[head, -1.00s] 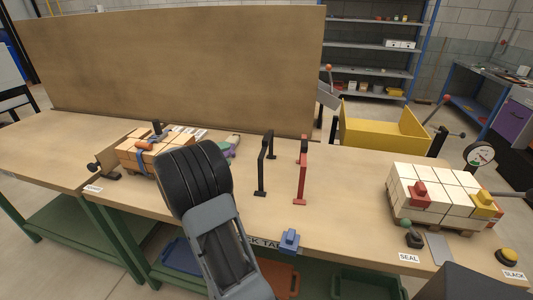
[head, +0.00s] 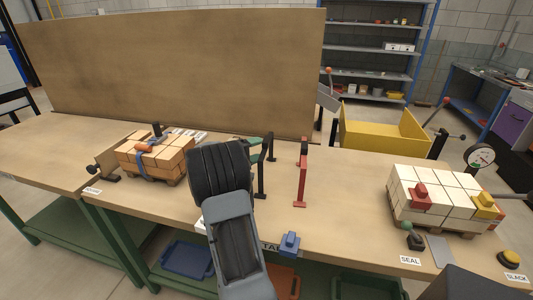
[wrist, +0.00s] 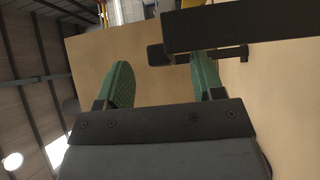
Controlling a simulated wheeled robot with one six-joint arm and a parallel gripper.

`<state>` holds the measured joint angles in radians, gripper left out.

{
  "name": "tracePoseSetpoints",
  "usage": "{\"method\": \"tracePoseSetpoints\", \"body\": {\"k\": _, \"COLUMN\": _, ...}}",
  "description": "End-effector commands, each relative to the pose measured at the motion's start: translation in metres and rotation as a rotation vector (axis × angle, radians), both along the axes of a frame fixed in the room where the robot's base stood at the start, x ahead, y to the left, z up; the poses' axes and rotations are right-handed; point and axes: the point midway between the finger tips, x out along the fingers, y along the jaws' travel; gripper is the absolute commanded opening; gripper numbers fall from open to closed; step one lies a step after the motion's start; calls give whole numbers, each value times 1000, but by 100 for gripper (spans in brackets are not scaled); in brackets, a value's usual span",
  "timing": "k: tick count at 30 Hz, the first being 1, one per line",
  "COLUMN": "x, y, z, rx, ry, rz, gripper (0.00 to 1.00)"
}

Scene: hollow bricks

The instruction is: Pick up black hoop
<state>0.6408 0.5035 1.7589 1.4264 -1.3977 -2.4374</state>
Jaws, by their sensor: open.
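The black hoop (head: 262,174) stands upright on the table near the middle of the head view, left of a red hoop (head: 301,180). My gripper (head: 252,141) is just left of its upper part; my arm hides much of the gripper. In the wrist view, the green fingers (wrist: 160,66) are apart with nothing held between them. Dark bars of the black hoop (wrist: 240,27) cross the upper right, and one overlaps the right finger's tip. Whether they touch is unclear.
A pallet of orange bricks (head: 168,158) is left of my arm, and a pallet of white bricks (head: 405,205) is at the right. A tall brown board (head: 170,60) stands behind.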

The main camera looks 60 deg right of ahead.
Motion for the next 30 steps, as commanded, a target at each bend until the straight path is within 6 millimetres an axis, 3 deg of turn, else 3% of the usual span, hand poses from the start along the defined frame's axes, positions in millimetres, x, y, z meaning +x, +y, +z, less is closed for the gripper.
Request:
{"method": "tracePoseSetpoints", "body": {"k": 6, "x": -9, "y": -22, "z": 0, "rx": -1, "ry": -1, "rz": -1, "gripper": 62}}
{"method": "tracePoseSetpoints", "body": {"k": 16, "x": -10, "y": -25, "z": 0, "rx": -1, "ry": 0, "rz": 1, "gripper": 61}}
{"method": "tracePoseSetpoints", "body": {"k": 30, "x": -10, "y": -25, "z": 0, "rx": -1, "ry": 0, "rz": 1, "gripper": 16}}
